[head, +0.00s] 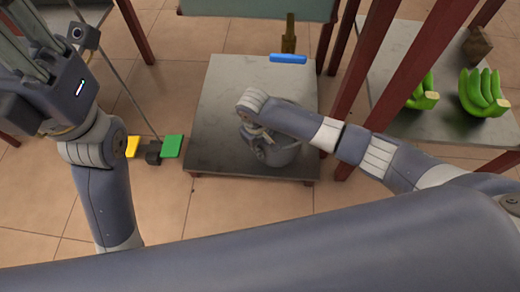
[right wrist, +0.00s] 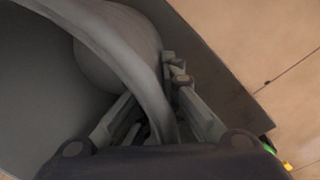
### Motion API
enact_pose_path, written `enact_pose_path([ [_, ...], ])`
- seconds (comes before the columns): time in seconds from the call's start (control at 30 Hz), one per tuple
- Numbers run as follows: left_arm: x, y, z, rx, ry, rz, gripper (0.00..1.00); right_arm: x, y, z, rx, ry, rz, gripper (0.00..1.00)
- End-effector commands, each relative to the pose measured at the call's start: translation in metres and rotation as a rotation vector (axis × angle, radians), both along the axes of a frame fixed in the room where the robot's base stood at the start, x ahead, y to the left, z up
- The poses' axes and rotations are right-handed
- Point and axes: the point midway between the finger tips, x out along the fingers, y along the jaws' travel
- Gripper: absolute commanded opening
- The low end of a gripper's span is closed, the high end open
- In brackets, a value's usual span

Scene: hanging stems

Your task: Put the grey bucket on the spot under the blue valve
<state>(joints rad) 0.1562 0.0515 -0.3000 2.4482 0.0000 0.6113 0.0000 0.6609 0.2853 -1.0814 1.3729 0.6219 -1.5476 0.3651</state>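The grey bucket (head: 283,155) stands on a low grey slab, mostly hidden under my right arm in the head view. In the right wrist view its curved grey wall (right wrist: 115,45) fills the upper left. My right gripper (right wrist: 174,72) is at the bucket, with its fingertips close together around a grey band that seems to be the bucket's handle or rim. The blue valve (head: 288,58) sits on a brass pipe beyond the bucket, at the slab's far edge. No marked spot shows beneath it. My left gripper (head: 30,25) is at the upper left, empty as far as I see, its tips partly cut off.
The slab (head: 225,85) is clear between bucket and valve. Dark red posts (head: 385,95) stand on the right, beside a grey shelf (head: 430,125) with green banana bunches (head: 483,92). A thin rod with yellow and green pads (head: 172,146) is left of the slab.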

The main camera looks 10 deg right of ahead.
Motion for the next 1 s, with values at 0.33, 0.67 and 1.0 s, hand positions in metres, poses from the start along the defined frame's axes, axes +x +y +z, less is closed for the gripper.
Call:
enact_pose_path([
  [0.33, 0.0, 0.0, 0.001, -0.001, 0.001, 0.0, 0.25, 0.0, 0.0, -0.001, 0.0, 0.0, -0.001, 0.0],
  [0.67, 0.0, 0.0, 0.0, 0.0, 0.002, -0.001, 0.25, 0.0, 0.0, -0.002, 0.0, 0.0, -0.001, 0.25],
  [1.0, 0.007, 0.001, -0.002, 0.0, 0.049, -0.001, 0.25, 0.0, 0.002, 0.024, 0.002, -0.001, -0.001, 0.25],
])
